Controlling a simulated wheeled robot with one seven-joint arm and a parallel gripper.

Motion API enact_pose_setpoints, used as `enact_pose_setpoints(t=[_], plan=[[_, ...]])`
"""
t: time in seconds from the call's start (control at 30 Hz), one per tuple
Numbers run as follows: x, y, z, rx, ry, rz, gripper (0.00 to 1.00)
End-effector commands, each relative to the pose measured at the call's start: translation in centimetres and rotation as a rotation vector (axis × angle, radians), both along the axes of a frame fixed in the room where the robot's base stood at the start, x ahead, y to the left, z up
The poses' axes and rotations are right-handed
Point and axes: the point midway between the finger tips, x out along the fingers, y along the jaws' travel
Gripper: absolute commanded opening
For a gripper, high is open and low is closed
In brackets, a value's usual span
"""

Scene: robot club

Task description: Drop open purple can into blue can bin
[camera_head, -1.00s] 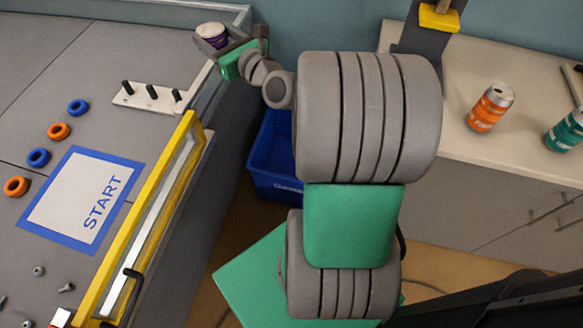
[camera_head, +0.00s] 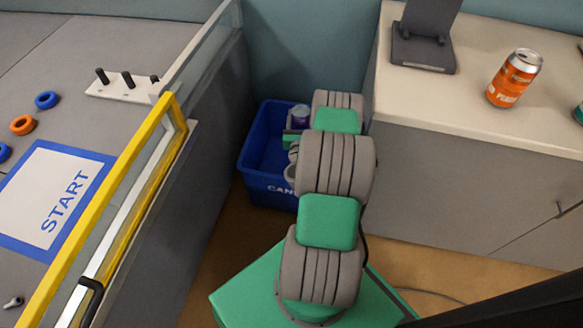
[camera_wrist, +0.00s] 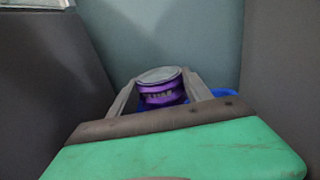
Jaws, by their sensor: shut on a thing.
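A strip of the blue bin (camera_wrist: 226,92) shows behind and below the gripper. My arm hides the bin's right side in the head view.
The bin stands on the floor between the grey game table (camera_head: 30,80) with its yellow rail (camera_head: 130,165) and the white-topped cabinet (camera_head: 440,100). An orange can (camera_head: 514,78) and a dark stand (camera_head: 424,40) are on the cabinet.

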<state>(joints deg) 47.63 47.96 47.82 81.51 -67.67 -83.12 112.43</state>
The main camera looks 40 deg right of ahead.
Motion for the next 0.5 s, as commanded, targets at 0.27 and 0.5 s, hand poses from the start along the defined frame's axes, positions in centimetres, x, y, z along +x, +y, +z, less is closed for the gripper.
enact_pose_setpoints(t=[0.27,0.5], plan=[[0.0,0.1,-3.8,0.002,0.001,0.002,0.14],[0.1,0.0,-5.9,0.001,-0.001,0.003,0.14]])
